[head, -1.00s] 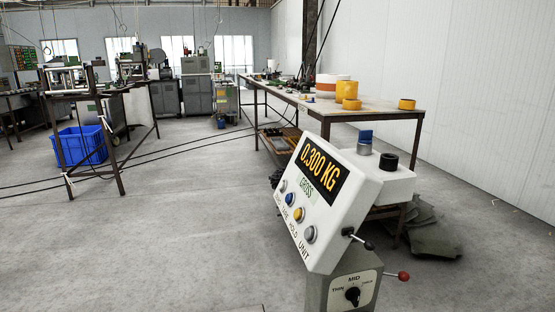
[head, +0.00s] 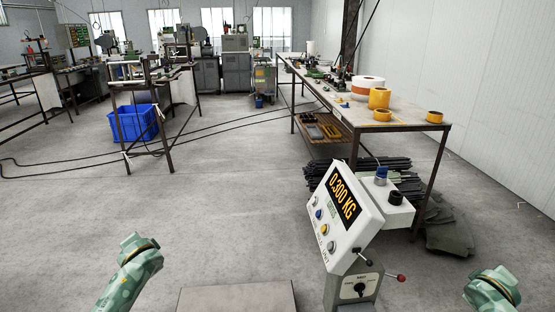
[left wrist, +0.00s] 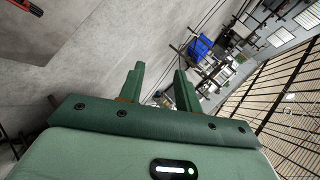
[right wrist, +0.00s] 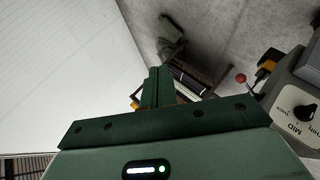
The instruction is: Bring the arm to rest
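My left arm (head: 130,272) and my right arm (head: 491,290) show as green patterned links at the bottom of the head view; their grippers are out of that view. In the left wrist view my left gripper (left wrist: 159,72) is open, with a clear gap between its fingers and nothing in it. In the right wrist view my right gripper (right wrist: 158,70) is shut, its fingers side by side, with nothing seen between them. Both grippers point out into free space.
A white scale unit (head: 340,217) reading 0.300 KG stands between my arms, nearer the right one. A red-knobbed lever (right wrist: 240,78) is right of my right gripper. Behind stand a long workbench (head: 410,120) and a blue crate (head: 136,122). The floor at left is open.

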